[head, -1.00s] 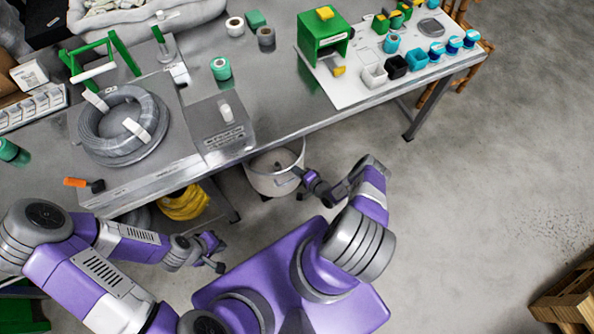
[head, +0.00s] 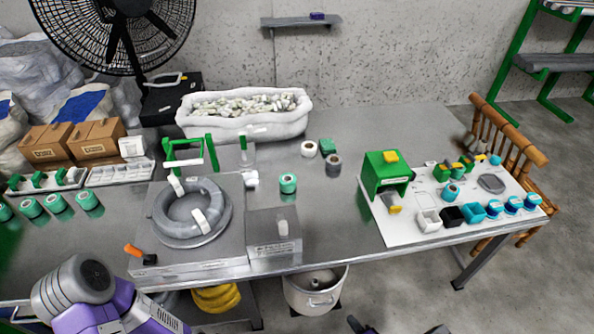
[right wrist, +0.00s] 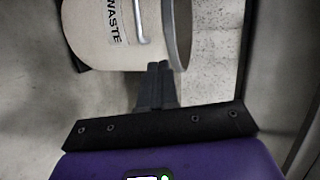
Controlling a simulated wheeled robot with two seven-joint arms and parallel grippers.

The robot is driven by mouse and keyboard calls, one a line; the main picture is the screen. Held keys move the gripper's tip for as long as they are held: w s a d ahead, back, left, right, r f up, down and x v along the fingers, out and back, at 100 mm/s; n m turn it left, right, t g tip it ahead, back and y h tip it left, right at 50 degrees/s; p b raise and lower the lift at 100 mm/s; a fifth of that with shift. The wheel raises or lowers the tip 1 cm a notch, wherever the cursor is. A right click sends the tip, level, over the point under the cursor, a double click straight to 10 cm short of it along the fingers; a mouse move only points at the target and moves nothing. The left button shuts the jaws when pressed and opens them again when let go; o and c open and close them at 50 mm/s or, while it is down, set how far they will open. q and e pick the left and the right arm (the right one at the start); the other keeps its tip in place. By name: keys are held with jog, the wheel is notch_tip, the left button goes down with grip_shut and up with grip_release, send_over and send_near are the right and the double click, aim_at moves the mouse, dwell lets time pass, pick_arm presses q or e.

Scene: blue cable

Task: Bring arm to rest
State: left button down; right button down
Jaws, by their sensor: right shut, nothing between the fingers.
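My right gripper (right wrist: 159,68) is shut and empty in the right wrist view, its two dark fingertips together. The waste bin is just beyond the fingertips in that picture. In the head view only a dark bit of the right gripper (head: 357,324) shows at the bottom edge, below the table's front. My left arm (head: 90,300) comes in at the lower left of the head view, and its gripper is out of the frame. A grey-blue coil of cable (head: 160,215) lies on a round plate on the table.
The metal table (head: 330,225) spans the view. A white waste bin (head: 313,300) stands under its front edge; it also shows in the right wrist view (right wrist: 95,45). A white board (head: 405,236) with a green box and several small containers is at the right. Open floor lies at the lower right.

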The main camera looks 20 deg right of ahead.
jog(key=s+a+r+n+g+y, duration=0.1)
jog(key=a+r+n+g+y, duration=0.1)
jog(key=a+r+g+y, duration=0.3)
jog(key=s+a+r+n+g+p, duration=0.1)
jog(key=a+r+n+g, duration=0.15)
jog(key=a, duration=0.45)
jog(key=s+a+r+n+g+y, duration=0.1)
jog(key=a+r+n+g+y, duration=0.15)
jog(key=a+g, duration=0.3)
jog(key=a+r+n+h, duration=0.2)
jog(key=r+n+h, duration=0.1)
jog(key=r, duration=0.5)
jog(key=s+a+r+n+h+p, duration=0.1)
jog(key=a+r+n+h, duration=0.1)
jog(key=r, duration=0.5)
jog(key=shift+s+a+r+n+h, duration=0.25)
jog(key=shift+r+n+h, duration=0.1)
jog(key=shift+n+h, duration=0.25)
